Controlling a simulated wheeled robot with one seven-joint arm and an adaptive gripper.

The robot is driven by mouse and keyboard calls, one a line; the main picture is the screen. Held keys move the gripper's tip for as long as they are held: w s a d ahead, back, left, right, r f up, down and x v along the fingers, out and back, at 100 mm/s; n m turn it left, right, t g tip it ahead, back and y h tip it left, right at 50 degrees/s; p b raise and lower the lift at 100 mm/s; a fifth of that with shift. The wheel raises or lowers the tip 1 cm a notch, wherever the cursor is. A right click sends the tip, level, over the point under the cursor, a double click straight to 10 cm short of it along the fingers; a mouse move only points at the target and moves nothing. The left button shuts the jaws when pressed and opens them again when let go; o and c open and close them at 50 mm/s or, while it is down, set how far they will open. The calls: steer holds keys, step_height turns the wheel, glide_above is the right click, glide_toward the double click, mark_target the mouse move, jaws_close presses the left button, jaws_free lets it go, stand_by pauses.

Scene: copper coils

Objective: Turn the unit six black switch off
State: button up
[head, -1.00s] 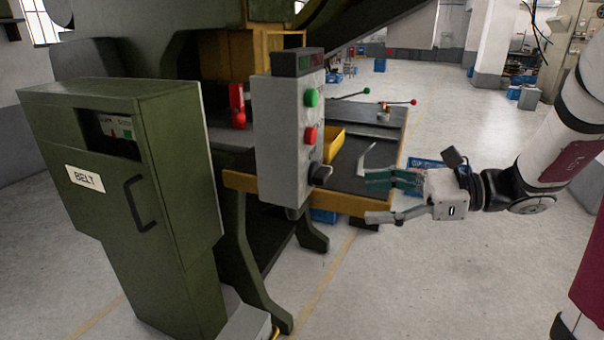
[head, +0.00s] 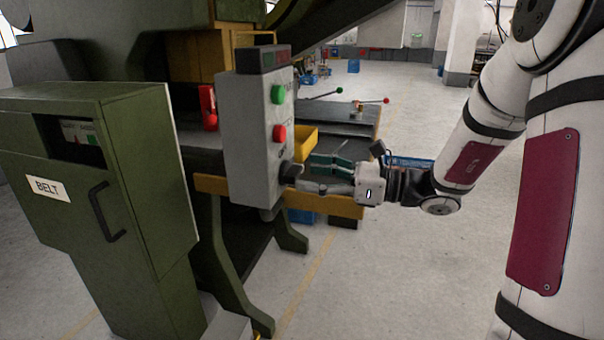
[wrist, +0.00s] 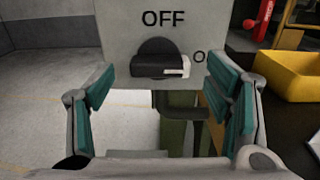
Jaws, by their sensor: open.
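The black switch (head: 290,171) is a rotary knob low on the front of a grey control box (head: 251,140). In the wrist view the black switch (wrist: 157,66) has its bar lying across, with its white mark pointing right toward a partly hidden "O..." label. "OFF" is printed above it. My gripper (head: 315,174) is open in front of the switch. In the wrist view its teal-padded fingers (wrist: 166,95) stand left and right of the knob, apart from it. I cannot tell whether the switch is unit six's.
Green (head: 278,94) and red (head: 279,133) buttons sit above the switch. A yellow bin (head: 305,137) stands on the dark bench behind the box. A green cabinet marked BELT (head: 150,190) stands at the left. Open floor lies at the right.

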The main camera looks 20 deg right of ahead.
mark_target(292, 173)
steer(key=shift+x, duration=1.3)
steer(key=shift+c, duration=0.4)
steer(key=c, duration=1.1)
steer(key=shift+o, duration=0.2)
